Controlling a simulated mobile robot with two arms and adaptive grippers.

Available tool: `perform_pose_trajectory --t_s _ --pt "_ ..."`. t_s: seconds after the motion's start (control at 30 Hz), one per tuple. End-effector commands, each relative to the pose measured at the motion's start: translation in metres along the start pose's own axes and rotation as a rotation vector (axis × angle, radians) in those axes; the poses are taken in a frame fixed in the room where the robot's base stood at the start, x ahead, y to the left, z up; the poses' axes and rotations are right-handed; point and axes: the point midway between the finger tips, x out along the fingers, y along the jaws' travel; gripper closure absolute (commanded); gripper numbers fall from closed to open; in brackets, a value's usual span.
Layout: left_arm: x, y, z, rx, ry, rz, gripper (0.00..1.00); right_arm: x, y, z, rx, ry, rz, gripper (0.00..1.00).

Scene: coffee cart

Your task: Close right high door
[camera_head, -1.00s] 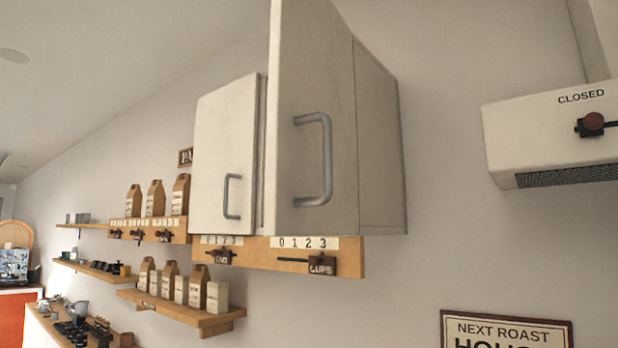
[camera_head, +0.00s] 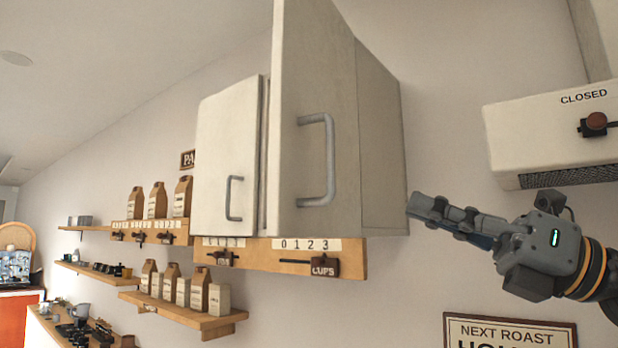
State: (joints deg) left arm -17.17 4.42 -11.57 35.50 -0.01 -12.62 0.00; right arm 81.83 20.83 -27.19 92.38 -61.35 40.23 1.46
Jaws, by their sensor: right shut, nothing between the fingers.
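The right high door (camera_head: 305,100) of the white wall cabinet stands swung open toward me, with a grey bar handle (camera_head: 329,160) on its face. The left door (camera_head: 226,160), smaller in view, has its own grey handle and looks shut or nearly so. The cabinet's right side wall (camera_head: 381,140) shows behind the open door. My right gripper (camera_head: 412,206) is shut and empty, pointing left. In the picture it lies just right of the cabinet's lower right corner, apart from the door; its depth relative to the cabinet is hard to tell. My left gripper is not in view.
A wooden rail (camera_head: 310,258) with number labels and sliders runs under the cabinet. Shelves with paper bags (camera_head: 200,290) are at left. A white box marked CLOSED (camera_head: 545,135) hangs above my right gripper, and a NEXT ROAST sign (camera_head: 510,330) is below.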

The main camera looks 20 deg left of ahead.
Motion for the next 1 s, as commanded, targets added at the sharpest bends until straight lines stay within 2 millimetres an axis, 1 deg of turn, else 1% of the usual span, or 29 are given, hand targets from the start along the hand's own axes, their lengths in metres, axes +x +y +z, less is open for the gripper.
perform_pose_trajectory --t_s 0.03,0.1,0.2,0.37,0.47,0.57,0.67,0.9,1.0 --pt "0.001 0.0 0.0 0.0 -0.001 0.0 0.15 0.008 0.018 0.006 -0.097 0.082 -0.029 1.0" --pt "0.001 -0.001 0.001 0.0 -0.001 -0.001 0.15 0.014 0.032 0.009 -0.2 0.183 -0.077 1.0" --pt "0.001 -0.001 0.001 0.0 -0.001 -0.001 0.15 0.017 0.046 0.013 -0.311 0.288 -0.145 1.0" --pt "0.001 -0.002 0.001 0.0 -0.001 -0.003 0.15 0.016 0.056 0.019 -0.4 0.373 -0.213 1.0" --pt "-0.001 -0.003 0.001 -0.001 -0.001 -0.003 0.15 0.019 0.056 0.019 -0.413 0.388 -0.226 1.0" --pt "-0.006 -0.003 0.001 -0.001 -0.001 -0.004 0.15 0.029 0.054 0.016 -0.411 0.39 -0.223 1.0" --pt "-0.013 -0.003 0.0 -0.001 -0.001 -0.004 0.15 0.046 0.05 0.012 -0.411 0.39 -0.221 1.0" --pt "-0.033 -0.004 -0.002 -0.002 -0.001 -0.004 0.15 0.094 0.035 -0.004 -0.409 0.389 -0.22 1.0" --pt "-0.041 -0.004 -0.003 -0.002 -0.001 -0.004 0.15 0.111 0.03 -0.011 -0.41 0.388 -0.219 1.0"
